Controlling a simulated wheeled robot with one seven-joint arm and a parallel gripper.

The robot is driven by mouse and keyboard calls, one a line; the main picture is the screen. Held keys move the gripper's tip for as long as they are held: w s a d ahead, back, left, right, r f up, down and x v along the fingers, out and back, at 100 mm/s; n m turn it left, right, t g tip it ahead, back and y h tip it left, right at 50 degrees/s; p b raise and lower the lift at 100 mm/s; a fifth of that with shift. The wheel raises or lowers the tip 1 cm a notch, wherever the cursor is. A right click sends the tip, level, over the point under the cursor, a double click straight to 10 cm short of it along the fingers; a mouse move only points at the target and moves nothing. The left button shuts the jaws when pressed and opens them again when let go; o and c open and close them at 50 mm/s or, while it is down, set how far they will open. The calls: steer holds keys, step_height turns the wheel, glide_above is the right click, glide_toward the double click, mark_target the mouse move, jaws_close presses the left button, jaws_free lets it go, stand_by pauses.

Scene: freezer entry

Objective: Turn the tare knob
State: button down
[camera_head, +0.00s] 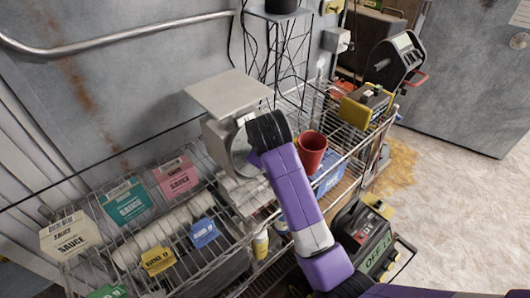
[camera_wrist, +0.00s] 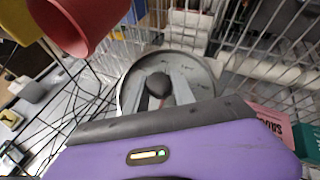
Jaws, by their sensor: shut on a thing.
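A grey scale (camera_head: 216,138) with a flat top plate (camera_head: 228,92) stands on the wire rack in the head view. Its round dial (camera_wrist: 198,68) faces my wrist camera. The dark rounded tare knob (camera_wrist: 158,83) sits at the dial's middle. My gripper (camera_wrist: 162,92) reaches the front of the dial, and its two grey fingers are shut on the knob, one on each side. In the head view my dark wrist covers part of the dial and hides the knob and fingertips.
A red cup (camera_head: 311,150) stands on the rack close to my wrist, and it also shows in the wrist view (camera_wrist: 75,22). Several sauce boxes and labels, including a teal one (camera_head: 124,201), lie at the left. A yellow-edged device (camera_head: 366,105) sits at the rack's right end.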

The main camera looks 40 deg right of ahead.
steer(key=shift+s+f, duration=0.1)
steer(key=shift+f, duration=0.05)
steer(key=c, duration=1.1)
jaws_free()
steer(key=shift+d, duration=0.1)
steer(key=shift+o, duration=0.2)
steer(key=shift+a+r, duration=0.2)
steer(key=shift+r, duration=0.15)
steer(key=b+v, duration=0.1)
steer(key=v, duration=0.6)
steer(key=shift+s, duration=0.15)
